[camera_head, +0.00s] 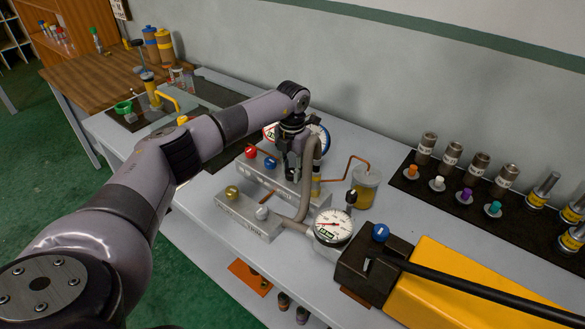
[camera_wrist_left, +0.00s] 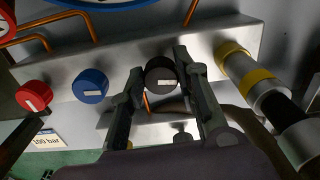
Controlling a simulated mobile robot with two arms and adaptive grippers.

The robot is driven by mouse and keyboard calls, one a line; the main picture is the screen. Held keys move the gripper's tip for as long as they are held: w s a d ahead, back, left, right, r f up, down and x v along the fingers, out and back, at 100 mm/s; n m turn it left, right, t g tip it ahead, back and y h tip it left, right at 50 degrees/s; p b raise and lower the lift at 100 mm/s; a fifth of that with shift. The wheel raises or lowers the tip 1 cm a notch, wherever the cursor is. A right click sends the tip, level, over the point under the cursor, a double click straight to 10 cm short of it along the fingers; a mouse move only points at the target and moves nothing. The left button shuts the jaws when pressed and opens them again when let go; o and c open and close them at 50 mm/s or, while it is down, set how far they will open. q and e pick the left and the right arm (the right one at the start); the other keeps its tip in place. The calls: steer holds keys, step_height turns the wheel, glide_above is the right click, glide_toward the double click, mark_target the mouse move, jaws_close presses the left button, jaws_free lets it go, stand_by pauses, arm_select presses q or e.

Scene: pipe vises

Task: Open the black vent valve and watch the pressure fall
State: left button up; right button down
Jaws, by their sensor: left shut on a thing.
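The black vent valve knob (camera_wrist_left: 160,75) sits on the metal manifold block, between the two fingers of my left gripper (camera_wrist_left: 158,88). The fingers are shut on its sides. The knob's white mark lies about level in the wrist view. In the head view my left gripper (camera_head: 292,168) hangs over the manifold and hides the knob. A white dial gauge (camera_head: 333,226) stands in front; its reading is too small to tell. My right gripper is not in view.
A red knob (camera_wrist_left: 33,96) and a blue knob (camera_wrist_left: 91,86) sit left of the black one on the block. A yellow pump (camera_head: 460,285) with a black lever lies at right. A fluid jar (camera_head: 366,186) stands behind the gauge. A grey hose passes close by my gripper.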

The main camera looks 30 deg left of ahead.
mark_target(292, 170)
arm_select(q)
steer(key=shift+r+n, duration=0.1)
steer(key=shift+n, duration=0.2)
stand_by(0.4)
steer(key=o, duration=1.2)
steer(key=shift+c, duration=0.2)
step_height(292, 170, up, 12)
